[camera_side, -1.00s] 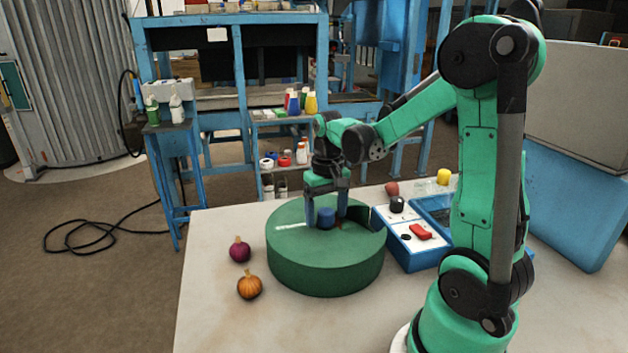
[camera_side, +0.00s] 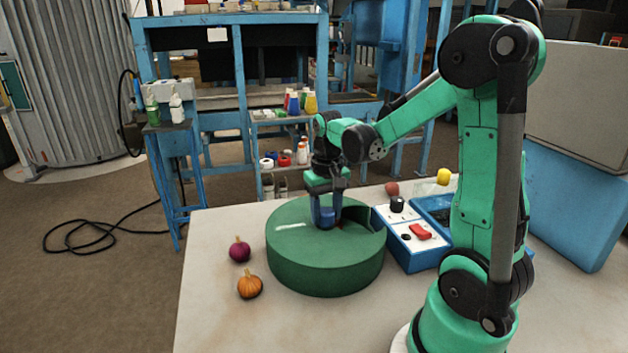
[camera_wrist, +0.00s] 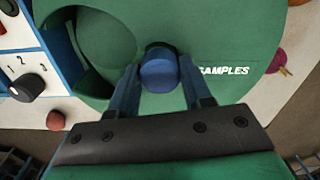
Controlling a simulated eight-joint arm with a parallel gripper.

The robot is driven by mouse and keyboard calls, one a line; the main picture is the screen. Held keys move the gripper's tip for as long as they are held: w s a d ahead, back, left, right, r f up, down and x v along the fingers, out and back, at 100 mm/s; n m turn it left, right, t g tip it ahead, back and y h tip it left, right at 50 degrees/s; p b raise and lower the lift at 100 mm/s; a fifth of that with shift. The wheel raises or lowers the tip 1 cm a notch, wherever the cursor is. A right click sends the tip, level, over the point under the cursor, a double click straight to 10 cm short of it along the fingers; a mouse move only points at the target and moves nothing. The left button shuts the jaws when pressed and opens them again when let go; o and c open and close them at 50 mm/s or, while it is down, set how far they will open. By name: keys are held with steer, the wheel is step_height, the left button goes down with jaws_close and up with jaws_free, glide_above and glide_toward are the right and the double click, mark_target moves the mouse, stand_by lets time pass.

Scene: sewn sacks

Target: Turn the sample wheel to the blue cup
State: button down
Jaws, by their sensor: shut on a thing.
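The sample wheel is a round green drum (camera_side: 325,265) on the table, with the white word SAMPLES on its top, also in the wrist view (camera_wrist: 225,85). A blue knob (camera_side: 327,217) stands on its top, and I see it from above in the wrist view (camera_wrist: 159,73). My gripper (camera_side: 327,222) points down over the drum, its two fingers shut on the knob's sides. In the wrist view the fingertips (camera_wrist: 160,85) touch the knob. A dark opening (camera_wrist: 88,55) shows at one side of the top. No blue cup is visible.
A blue-and-white control box (camera_side: 412,240) with a black dial and red switch stands close right of the drum. A purple onion (camera_side: 240,250) and an orange pumpkin-like thing (camera_side: 250,284) lie left. A reddish ball (camera_side: 391,189) and yellow piece (camera_side: 443,177) lie behind the box.

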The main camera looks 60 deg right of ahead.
steer(key=shift+m, duration=14.2)
steer(key=shift+c, duration=1.8)
jaws_free()
